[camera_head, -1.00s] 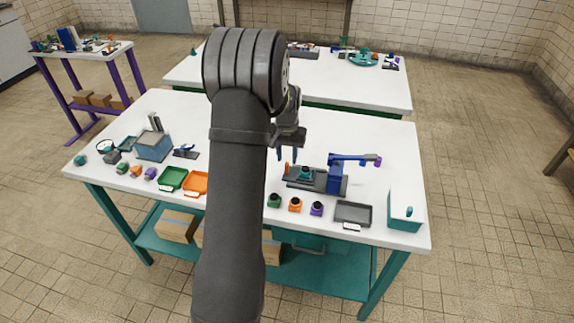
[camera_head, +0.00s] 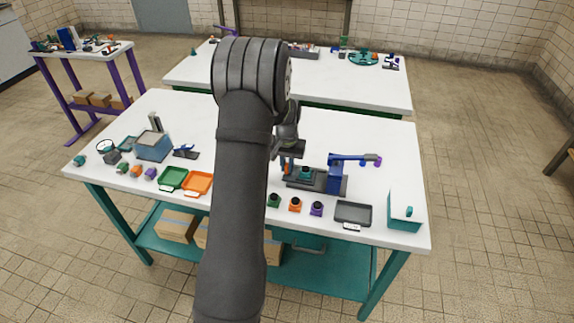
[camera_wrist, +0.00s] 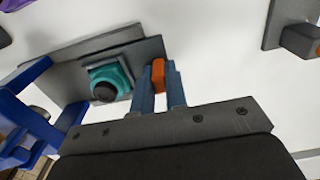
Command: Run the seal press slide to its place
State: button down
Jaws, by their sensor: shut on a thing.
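The seal press has a blue post and arm (camera_head: 337,178) on a dark grey base at the right of the front table. A teal block with a black knob (camera_wrist: 108,80) sits on its grey slide plate; the block also shows in the head view (camera_head: 305,173). The block is to the left of the post. An orange handle (camera_wrist: 158,75) stands at the slide's end away from the post. My gripper (camera_wrist: 159,88) is shut on the orange handle, one blue finger on each side. In the head view my gripper (camera_head: 287,164) is low at the slide's left end.
Green, orange and purple blocks (camera_head: 295,205) stand in front of the press, with a grey tray (camera_head: 353,213) to their right. A teal box (camera_head: 404,212) is at the right edge. Green and orange trays (camera_head: 198,182) lie to the left.

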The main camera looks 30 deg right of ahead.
aim_at(302, 169)
jog(key=shift+d, duration=0.1)
jog(key=s+d, duration=0.3)
jog(key=shift+s+d, duration=0.2)
jog(key=shift+s, duration=0.05)
jog(key=c, duration=1.4)
grip_release()
jog(key=shift+c, duration=0.2)
notch_tip(302, 169, up, 18)
jog(key=shift+f, duration=0.25)
jog(key=shift+o, duration=0.4)
